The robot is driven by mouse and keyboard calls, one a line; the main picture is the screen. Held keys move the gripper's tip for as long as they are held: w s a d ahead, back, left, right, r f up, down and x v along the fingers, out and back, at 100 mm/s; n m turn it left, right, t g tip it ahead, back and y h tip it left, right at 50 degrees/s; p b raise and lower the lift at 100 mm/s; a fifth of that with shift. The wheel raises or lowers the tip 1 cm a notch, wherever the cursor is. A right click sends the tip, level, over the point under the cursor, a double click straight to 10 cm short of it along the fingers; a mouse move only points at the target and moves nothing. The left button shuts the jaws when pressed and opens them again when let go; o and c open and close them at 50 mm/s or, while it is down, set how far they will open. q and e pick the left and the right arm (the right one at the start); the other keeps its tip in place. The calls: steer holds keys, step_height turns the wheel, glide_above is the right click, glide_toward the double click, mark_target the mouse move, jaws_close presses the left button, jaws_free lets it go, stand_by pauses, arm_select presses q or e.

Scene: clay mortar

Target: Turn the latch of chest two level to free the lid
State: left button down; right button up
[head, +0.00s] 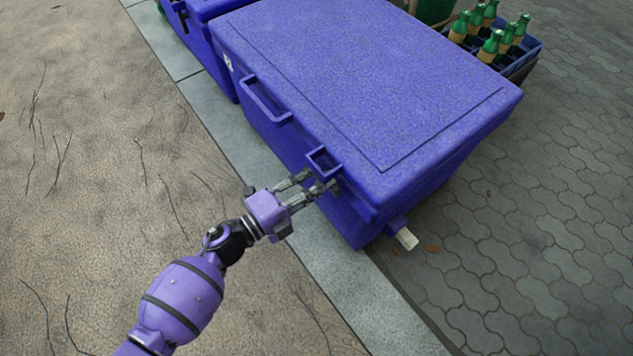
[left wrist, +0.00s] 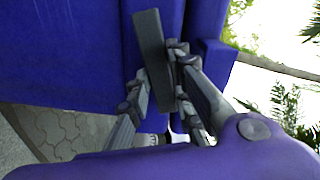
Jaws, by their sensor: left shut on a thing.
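A large blue chest (head: 350,80) stands with its lid closed; a small label on its side is too small to read. My left gripper (head: 322,188) is at the chest's front side, just below a small square loop under the lid edge. In the left wrist view, a flat grey latch bar (left wrist: 148,42) stands nearly along the picture's height, slightly tilted. The fingers of my left gripper (left wrist: 160,82) are shut on it from both sides. In the head view the fingers mostly hide the latch. My right gripper is not in view.
A second blue chest (head: 202,32) stands at the upper left. A crate (head: 528,58) of green bottles sits at the upper right. A pale-tipped spout (head: 406,238) sticks out of the chest's lower right corner. Open ground lies at the left, and paving at the right.

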arm_select(q)
steer(key=m, duration=0.3)
steer(key=shift+f+b, duration=0.15)
steer(key=shift+b, duration=0.2)
stand_by(0.4)
steer(key=c, duration=1.6)
jaws_free()
steer(key=shift+o, duration=0.2)
steer(key=v, duration=1.2)
